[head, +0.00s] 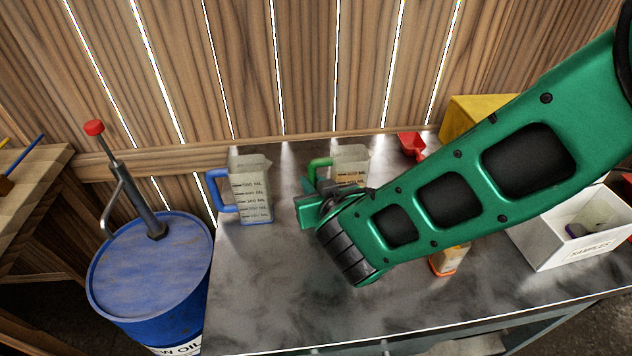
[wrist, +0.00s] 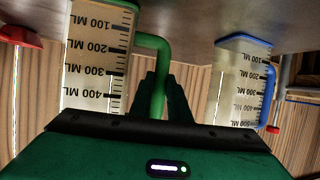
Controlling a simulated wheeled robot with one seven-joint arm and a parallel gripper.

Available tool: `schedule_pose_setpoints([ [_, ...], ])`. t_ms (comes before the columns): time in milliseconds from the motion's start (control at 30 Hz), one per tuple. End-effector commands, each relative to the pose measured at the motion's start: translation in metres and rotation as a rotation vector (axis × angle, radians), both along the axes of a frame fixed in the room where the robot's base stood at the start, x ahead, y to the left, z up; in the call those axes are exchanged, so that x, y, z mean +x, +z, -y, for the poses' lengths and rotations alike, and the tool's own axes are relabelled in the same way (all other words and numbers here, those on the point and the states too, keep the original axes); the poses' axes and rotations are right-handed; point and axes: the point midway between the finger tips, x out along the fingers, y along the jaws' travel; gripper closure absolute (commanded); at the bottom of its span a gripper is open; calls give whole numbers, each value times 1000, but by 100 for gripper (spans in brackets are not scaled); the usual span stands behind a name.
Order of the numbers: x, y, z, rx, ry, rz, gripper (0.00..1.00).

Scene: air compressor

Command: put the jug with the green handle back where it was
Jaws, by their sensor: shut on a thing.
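The jug with the green handle (head: 350,163) is a clear measuring jug with black marks, at the back of the grey bench in the head view. In the wrist view, which is upside down, the jug (wrist: 97,60) fills the left side. My gripper (head: 313,193) is shut on its green handle (wrist: 157,65), between the dark fingers in the wrist view. My arm hides the jug's lower part in the head view. I cannot tell whether its base touches the bench.
A similar jug with a blue handle (head: 250,188) stands to the left on the bench. A red scoop (head: 412,146) and a yellow bin (head: 478,115) are at the back right. An orange-and-white container (head: 447,262) and a white samples box (head: 560,232) are right. The front left bench is clear.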

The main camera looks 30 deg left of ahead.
Motion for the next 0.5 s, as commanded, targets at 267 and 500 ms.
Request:
schedule_pose_setpoints([
  [267,0,-2,0,0,0,0,77],
  [500,1,-2,0,0,-1,0,65],
])
